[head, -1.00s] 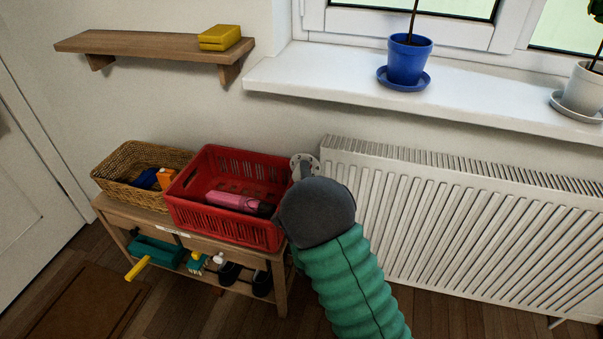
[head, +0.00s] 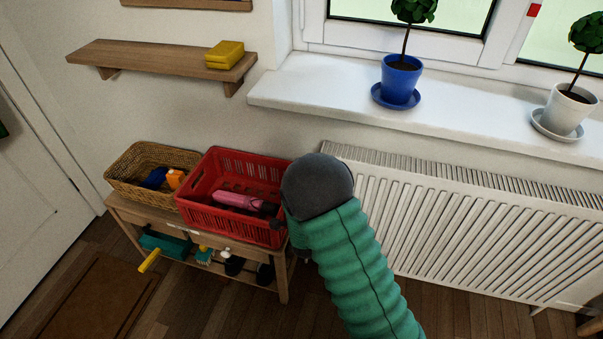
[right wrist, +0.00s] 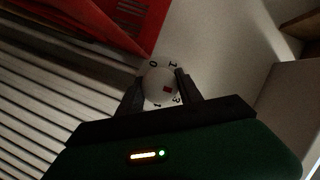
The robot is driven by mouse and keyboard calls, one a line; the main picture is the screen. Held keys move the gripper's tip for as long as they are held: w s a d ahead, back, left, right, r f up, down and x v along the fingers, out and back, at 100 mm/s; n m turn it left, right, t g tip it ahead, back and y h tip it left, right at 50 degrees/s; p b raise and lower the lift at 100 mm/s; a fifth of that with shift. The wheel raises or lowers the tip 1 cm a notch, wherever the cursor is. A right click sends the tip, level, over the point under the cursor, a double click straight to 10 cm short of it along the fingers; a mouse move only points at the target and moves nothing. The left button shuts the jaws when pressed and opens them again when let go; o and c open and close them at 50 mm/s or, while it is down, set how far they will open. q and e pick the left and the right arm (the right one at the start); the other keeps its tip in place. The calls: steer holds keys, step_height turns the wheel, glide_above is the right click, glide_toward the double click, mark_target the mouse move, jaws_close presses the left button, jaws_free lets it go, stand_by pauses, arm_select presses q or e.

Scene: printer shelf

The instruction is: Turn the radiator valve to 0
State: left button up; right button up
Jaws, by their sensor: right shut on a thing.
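The radiator valve (right wrist: 153,87) is a pale round knob with a small red mark on its lower right part. Dark digits stand around it; a 0 is legible at the top, and the red mark is not beside it. My right gripper (right wrist: 158,79) has its two dark fingers on either side of the knob and is shut on it. The white radiator (head: 450,225) is under the window sill. My left gripper is not in view.
The white sill (head: 300,92) with potted plants overhangs the radiator.

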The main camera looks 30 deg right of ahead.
steer(key=n+g+h+p, duration=0.1)
steer(key=n+g+p, duration=0.1)
steer(key=n+p, duration=0.2)
steer(key=n+g+h+p, duration=0.1)
steer(key=n+g+p, duration=0.1)
steer(key=p, duration=0.5)
steer(key=shift+a+n+g, duration=0.2)
steer(key=shift+n+g, duration=0.2)
steer(key=shift+n, duration=0.5)
steer(key=shift+f+n+g+h+p, duration=0.15)
steer(key=shift+n+g+h+p, duration=0.35)
steer(key=shift+n+p, duration=0.5)
steer(key=shift+n+g+h+p, duration=0.3)
steer(key=shift+n+h+p, duration=0.1)
steer(key=shift+n, duration=0.1)
steer(key=shift+f+n+g+h, duration=0.2)
steer(key=shift+n+g+h, duration=0.25)
steer(key=shift+n, duration=0.45)
steer(key=n+h+b, duration=0.1)
steer(key=n+h, duration=0.1)
steer(key=n, duration=0.1)
steer(key=shift+n+g, duration=0.3)
steer(key=shift+g, duration=0.05)
steer(key=shift+r+b, duration=0.1)
steer(key=shift+b, duration=0.2)
